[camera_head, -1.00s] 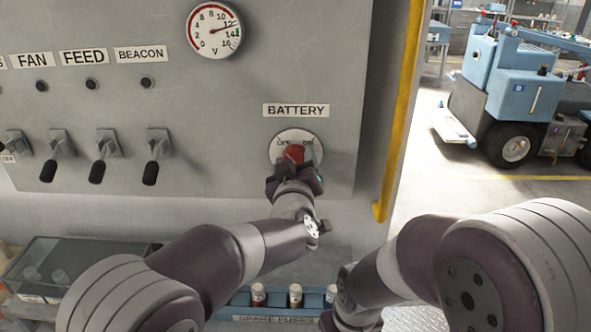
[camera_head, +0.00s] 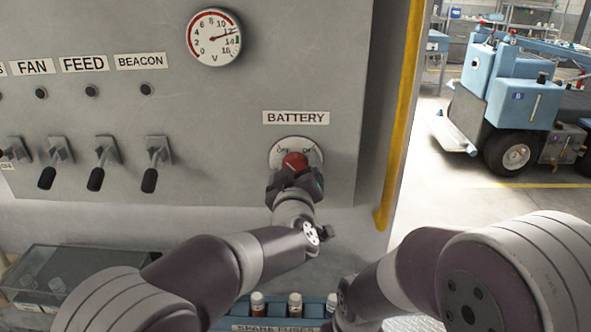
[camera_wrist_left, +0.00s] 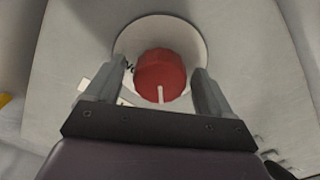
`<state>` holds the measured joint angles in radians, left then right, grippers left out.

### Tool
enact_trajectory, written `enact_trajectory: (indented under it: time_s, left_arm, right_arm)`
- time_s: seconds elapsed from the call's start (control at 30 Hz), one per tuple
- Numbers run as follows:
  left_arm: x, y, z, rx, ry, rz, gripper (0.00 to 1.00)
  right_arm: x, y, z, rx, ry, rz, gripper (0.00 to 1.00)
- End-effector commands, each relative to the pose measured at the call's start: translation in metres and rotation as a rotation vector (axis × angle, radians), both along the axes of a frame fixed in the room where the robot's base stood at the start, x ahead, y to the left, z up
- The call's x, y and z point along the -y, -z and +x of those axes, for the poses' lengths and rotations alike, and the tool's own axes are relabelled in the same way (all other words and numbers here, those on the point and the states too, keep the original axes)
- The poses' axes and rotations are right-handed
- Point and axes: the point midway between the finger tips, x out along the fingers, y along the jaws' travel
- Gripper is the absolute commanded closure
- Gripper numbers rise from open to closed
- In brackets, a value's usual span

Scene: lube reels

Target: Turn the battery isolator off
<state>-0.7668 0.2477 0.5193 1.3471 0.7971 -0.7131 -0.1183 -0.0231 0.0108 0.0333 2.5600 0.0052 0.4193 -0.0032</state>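The battery isolator is a red knob (camera_head: 295,160) on a round white plate (camera_head: 274,157) under the BATTERY label (camera_head: 296,118). My left gripper (camera_head: 295,176) is at the knob from below in the head view and covers the lower part of the plate. In the left wrist view the red knob (camera_wrist_left: 160,72) shows a pale line at its lower edge. The gripper's fingers (camera_wrist_left: 160,84) stand open on either side of the knob, with a visible gap at each side. My right arm is at the lower right; its gripper is not visible.
A round voltage gauge (camera_head: 214,37) is at the panel top. Several black-handled switches (camera_head: 103,165) are to the left. A yellow post (camera_head: 400,115) edges the panel on the right. A blue bin (camera_head: 275,309) with bottles and a clear box (camera_head: 70,275) lie below.

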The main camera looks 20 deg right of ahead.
Motion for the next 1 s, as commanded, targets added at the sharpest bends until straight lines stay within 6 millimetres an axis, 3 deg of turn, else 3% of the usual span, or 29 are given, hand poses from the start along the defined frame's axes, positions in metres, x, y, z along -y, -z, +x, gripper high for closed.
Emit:
enact_trajectory:
  time_s: [0.23, 0.53, 0.7, 1.0]
  left_arm:
    - [-0.004, 0.001, -0.014, 0.000, 0.001, 0.000, 0.17]
    - [-0.024, 0.001, -0.087, 0.000, 0.004, 0.000, 0.17]
    - [-0.032, 0.000, -0.115, 0.001, 0.002, 0.000, 0.17]
    - [-0.035, 0.000, -0.122, -0.001, 0.001, 0.000, 0.17]
  right_arm:
    - [0.000, 0.004, 0.000, 0.000, 0.000, 0.000, 1.00]
    - [0.000, 0.014, 0.000, 0.000, 0.000, 0.000, 1.00]
    - [0.000, 0.016, 0.000, 0.000, 0.000, 0.000, 1.00]
    - [0.000, 0.016, 0.000, 0.000, 0.000, 0.000, 1.00]
